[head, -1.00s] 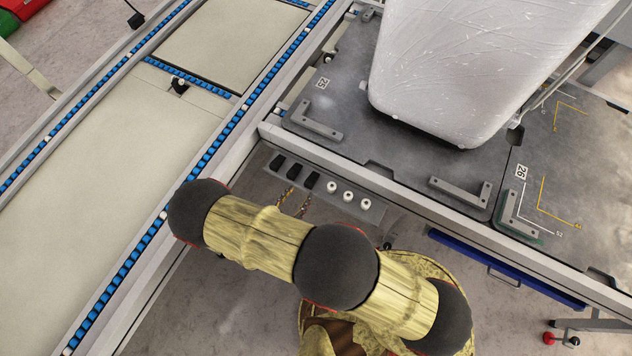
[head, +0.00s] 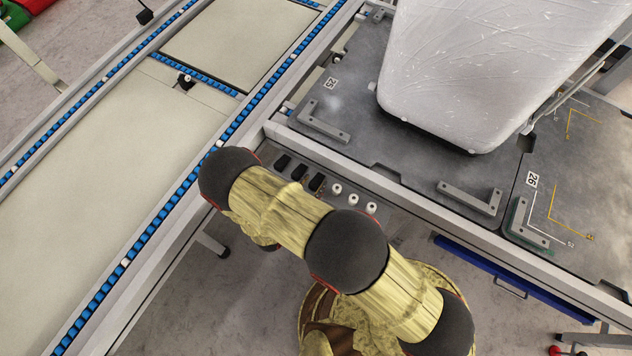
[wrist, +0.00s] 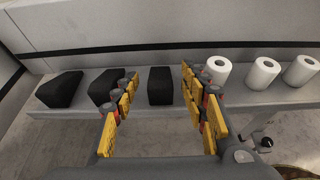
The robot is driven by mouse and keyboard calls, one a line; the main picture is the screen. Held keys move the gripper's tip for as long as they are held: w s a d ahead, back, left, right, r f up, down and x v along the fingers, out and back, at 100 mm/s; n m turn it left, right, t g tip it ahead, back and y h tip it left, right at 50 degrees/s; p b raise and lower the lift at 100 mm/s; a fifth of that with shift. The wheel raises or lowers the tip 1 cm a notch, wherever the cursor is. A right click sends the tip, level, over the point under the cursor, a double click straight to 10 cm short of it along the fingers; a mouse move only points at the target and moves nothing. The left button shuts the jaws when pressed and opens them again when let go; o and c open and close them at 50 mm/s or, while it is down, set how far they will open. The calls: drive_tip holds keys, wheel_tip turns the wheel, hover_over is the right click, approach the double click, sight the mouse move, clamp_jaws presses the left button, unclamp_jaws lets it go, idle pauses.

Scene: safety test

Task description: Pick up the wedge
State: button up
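Three black wedges lie in a row on a narrow grey shelf (wrist: 240,98). In the wrist view they are the left wedge (wrist: 60,90), the middle wedge (wrist: 103,87) and the right wedge (wrist: 160,86). The head view also shows the left wedge (head: 281,163), the middle one (head: 299,172) and the right one (head: 317,182). My gripper (wrist: 160,90) is open, with its yellow-padded fingers on either side of the right wedge and gaps showing. Its left finger partly covers the middle wedge. In the head view my arm hides most of the gripper.
Three white rolls (wrist: 262,73) stand on the shelf right of the wedges, the nearest close to my right finger. A pale wall rises behind the shelf. In the head view, a conveyor (head: 90,200) runs at left and a large wrapped load (head: 480,70) stands at upper right.

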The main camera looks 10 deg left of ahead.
drive_tip(key=shift+c, duration=1.2)
drive_tip(key=c, duration=0.8)
clamp_jaws()
